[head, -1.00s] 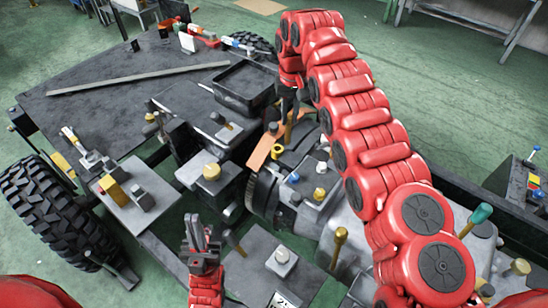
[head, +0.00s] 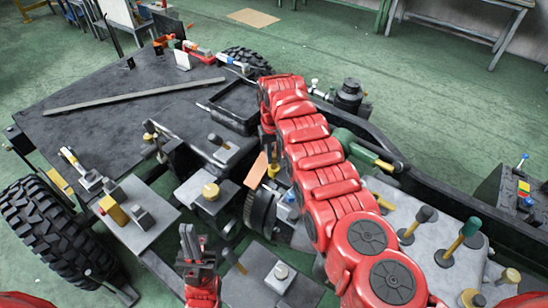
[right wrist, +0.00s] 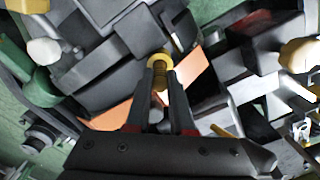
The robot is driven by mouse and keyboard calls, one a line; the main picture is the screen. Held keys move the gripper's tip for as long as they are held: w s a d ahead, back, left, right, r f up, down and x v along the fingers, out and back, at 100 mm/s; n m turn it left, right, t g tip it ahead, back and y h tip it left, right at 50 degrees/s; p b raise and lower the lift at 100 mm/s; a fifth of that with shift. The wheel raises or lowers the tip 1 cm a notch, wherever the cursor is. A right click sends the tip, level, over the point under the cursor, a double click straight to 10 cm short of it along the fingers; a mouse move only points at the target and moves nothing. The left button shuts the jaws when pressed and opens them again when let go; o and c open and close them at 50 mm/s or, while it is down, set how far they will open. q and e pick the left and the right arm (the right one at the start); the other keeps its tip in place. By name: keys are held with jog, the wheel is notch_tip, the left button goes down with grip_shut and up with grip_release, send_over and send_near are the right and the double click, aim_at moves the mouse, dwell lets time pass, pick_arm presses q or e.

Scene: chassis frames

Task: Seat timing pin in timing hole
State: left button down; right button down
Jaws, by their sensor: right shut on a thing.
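The timing pin (right wrist: 160,74) looks like a short brass-yellow piece with a round, ring-like end. In the right wrist view it sits between the fingertips of my right gripper (right wrist: 161,73), which is shut on it. In the head view a small yellow piece (head: 273,170) shows below the end of my right arm, beside an orange plate (head: 256,172). The same plate shows behind the fingers in the wrist view (right wrist: 198,76). I cannot make out the timing hole. My left gripper (head: 187,232) points upward at the lower middle, apart from the pin; its finger gap is unclear.
The dark chassis carries a grey block with a yellow cap (head: 211,191), an open black tray (head: 236,106) and a long bar (head: 135,95). Green floor lies around.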

jog(key=shift+f, duration=0.75)
jog(key=shift+w+f, duration=0.1)
jog(key=shift+f, duration=0.15)
jog(key=shift+f+b, duration=0.1)
jog(key=shift+b, duration=0.25)
jog(key=c, duration=0.8)
grip_release()
